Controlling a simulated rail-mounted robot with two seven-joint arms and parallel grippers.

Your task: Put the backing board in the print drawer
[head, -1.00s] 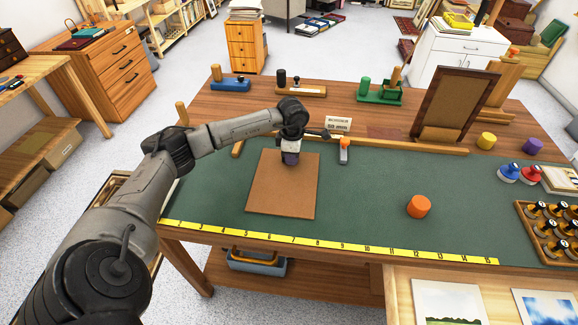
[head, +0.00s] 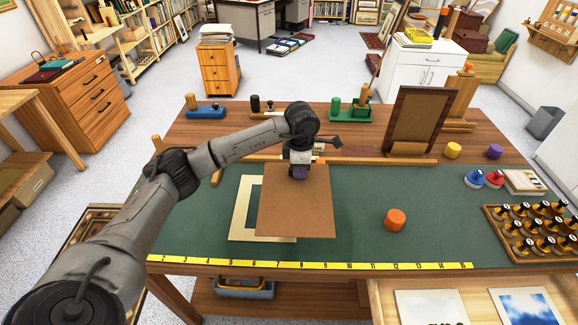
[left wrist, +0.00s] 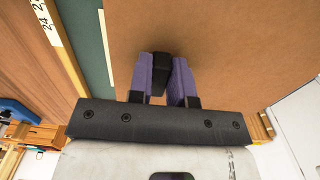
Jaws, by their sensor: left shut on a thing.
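The backing board (head: 296,205) is a flat brown square in the head view, and it also fills much of the left wrist view (left wrist: 225,50). My left gripper (head: 298,174) is at the board's far edge. In the left wrist view, its purple fingers (left wrist: 160,75) are shut on a small black grip on the board. The board is raised above the green mat, partly covering a cream window mount (head: 240,215). The print drawer (head: 390,287) appears open at the bottom right, with prints inside; its near part is cut off. My right gripper is not in view.
An orange knob (head: 395,219) stands on the green mat (head: 350,190) right of the board. A tray of black-topped pieces (head: 535,235) is at the right. A brown frame (head: 417,120) stands upright behind. A yellow ruler (head: 340,265) runs along the front edge.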

